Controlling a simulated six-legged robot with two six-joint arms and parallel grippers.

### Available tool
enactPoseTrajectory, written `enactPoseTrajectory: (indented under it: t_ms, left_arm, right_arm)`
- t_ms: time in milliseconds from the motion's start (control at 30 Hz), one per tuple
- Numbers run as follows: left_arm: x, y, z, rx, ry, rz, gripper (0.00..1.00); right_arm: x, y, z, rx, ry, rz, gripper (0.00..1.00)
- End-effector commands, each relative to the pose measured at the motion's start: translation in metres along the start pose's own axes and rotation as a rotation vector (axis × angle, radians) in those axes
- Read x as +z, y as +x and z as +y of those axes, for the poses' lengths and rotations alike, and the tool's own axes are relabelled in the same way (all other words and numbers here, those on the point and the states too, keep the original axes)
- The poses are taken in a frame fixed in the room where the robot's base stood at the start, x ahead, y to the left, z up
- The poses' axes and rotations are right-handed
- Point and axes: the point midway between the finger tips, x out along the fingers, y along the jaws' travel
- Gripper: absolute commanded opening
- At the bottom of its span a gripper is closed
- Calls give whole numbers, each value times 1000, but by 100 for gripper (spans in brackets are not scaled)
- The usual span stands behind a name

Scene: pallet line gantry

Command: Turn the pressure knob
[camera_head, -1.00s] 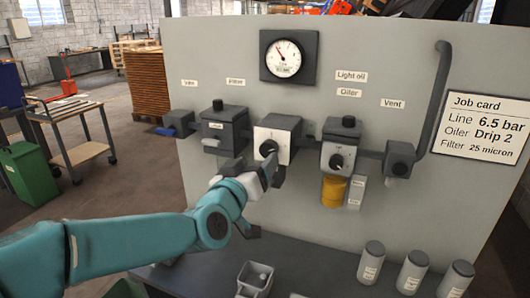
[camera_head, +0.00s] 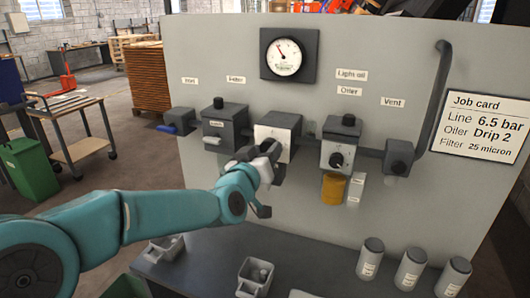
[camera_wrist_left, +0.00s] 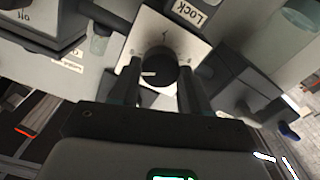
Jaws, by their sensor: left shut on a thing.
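The pressure knob is a round black knob (camera_wrist_left: 155,66) on a white square dial plate, seen in the left wrist view. The plate's regulator block (camera_head: 277,131) sits in the middle of the grey panel in the head view, where my gripper hides the knob. My left gripper (camera_head: 268,162) is at the knob, its two fingers on either side of it in the wrist view (camera_wrist_left: 157,84), shut on it. The round pressure gauge (camera_head: 284,57) above has its needle toward the upper left. My right gripper is not in view.
A filter block (camera_head: 226,132) stands left of the regulator and an oiler (camera_head: 339,146) with a yellow bowl right of it. The job card (camera_head: 484,126) reads Line 6.5 bar, Oiler Drip 2. Several canisters and small trays stand on the bench (camera_head: 310,262) below.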

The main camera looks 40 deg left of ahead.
Motion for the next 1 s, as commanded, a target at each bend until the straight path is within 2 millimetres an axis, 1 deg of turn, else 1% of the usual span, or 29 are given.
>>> enactPoseTrajectory:
  t_ms: [267, 800, 1000]
  left_arm:
    - [0, 0, 0, 0, 77, 0, 15]
    - [0, 0, 1, 1, 485, -2, 15]
    - [0, 0, 1, 1, 600, -2, 15]
  right_arm:
    - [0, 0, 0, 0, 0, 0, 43]
    - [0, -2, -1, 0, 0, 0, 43]
    - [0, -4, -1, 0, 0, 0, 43]
